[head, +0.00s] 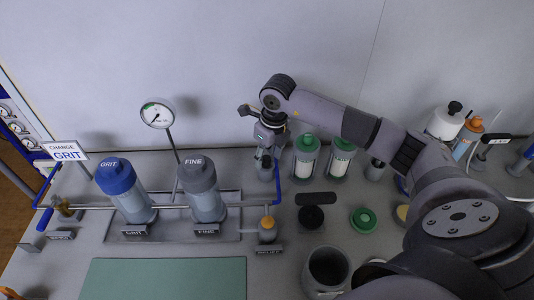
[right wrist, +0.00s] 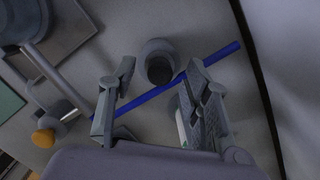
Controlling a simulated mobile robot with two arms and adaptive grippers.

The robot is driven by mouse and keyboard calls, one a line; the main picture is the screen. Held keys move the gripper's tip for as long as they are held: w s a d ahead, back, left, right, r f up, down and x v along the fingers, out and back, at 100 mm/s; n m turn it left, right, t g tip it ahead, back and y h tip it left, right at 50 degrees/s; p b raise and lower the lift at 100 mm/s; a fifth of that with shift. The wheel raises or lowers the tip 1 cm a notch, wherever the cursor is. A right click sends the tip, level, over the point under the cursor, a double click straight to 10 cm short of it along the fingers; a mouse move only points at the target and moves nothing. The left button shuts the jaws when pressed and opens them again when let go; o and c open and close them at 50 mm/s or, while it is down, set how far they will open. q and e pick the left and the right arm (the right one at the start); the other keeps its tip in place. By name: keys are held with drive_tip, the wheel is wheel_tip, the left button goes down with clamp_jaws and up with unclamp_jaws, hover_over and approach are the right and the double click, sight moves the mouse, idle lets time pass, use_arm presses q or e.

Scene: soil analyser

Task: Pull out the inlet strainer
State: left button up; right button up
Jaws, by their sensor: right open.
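A short grey cylinder (head: 266,173) stands beside the vertical blue pipe (head: 280,175), right of the filter rack. It may be the inlet strainer, but I read no label on it. My right gripper (head: 264,154) is open just above it. In the right wrist view the cylinder (right wrist: 158,62), with a dark round top, lies between and beyond the two spread fingertips. The blue pipe (right wrist: 222,53) crosses beside it. Contact with the fingers cannot be made out. My left gripper is not in view.
The blue GRIT housing (head: 119,189) and grey FINE housing (head: 204,190) stand left, under a pressure gauge (head: 158,113). An orange-topped valve (head: 267,230) is in front. Green-capped canisters (head: 305,157) stand close right of the gripper. A green mat (head: 165,279) lies clear in front.

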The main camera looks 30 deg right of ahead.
drive_tip(key=shift+c, duration=0.3)
clamp_jaws()
idle(0.5)
drive_tip(key=c, duration=0.7)
unclamp_jaws()
clamp_jaws()
drive_tip(key=shift+r+p, duration=0.35)
drive_tip(key=shift+r, duration=0.4)
drive_tip(key=shift+r+p, duration=2.2)
drive_tip(key=shift+r, duration=1.45)
